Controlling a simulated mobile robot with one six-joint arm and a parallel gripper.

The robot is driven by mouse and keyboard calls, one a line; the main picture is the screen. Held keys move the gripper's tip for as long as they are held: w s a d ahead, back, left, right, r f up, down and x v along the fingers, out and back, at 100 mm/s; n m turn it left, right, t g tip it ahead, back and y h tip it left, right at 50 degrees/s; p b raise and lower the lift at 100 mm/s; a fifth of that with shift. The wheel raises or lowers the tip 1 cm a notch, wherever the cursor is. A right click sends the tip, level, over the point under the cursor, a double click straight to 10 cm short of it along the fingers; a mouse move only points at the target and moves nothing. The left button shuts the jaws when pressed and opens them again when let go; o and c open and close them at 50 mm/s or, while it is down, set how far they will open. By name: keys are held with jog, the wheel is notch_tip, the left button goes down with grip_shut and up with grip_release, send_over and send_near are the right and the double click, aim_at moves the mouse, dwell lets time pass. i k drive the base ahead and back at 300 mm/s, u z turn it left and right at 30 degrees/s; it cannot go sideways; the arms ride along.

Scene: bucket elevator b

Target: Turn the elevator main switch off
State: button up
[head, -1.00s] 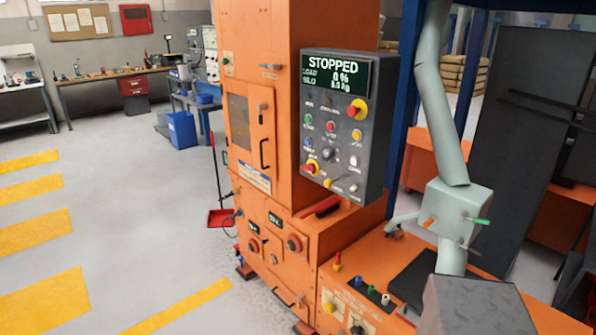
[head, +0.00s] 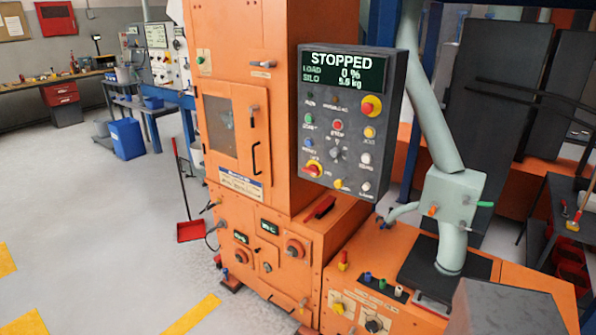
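The orange elevator machine (head: 272,60) stands in the middle of the head view. Its grey control panel (head: 395,135) has a display (head: 345,72) reading STOPPED, load 0 %. A red-and-yellow rotary switch (head: 313,169) sits at the panel's lower left and looks like the main switch; its label and exact position are too small to read. A red button on a yellow ring (head: 371,106) is at the upper right. Small coloured buttons and a grey selector (head: 336,153) lie between them. My gripper is not in view.
A low orange housing (head: 345,240) with small knobs juts out below and right of the panel. A pale green pipe (head: 432,115) with a valve box stands at right. A red dustpan (head: 190,231) is left of the machine. The floor at left is open.

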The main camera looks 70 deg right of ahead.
aim_at(312, 169)
jog(key=z, duration=0.1)
jog(key=i, duration=0.9)
jog(key=u, duration=0.15)
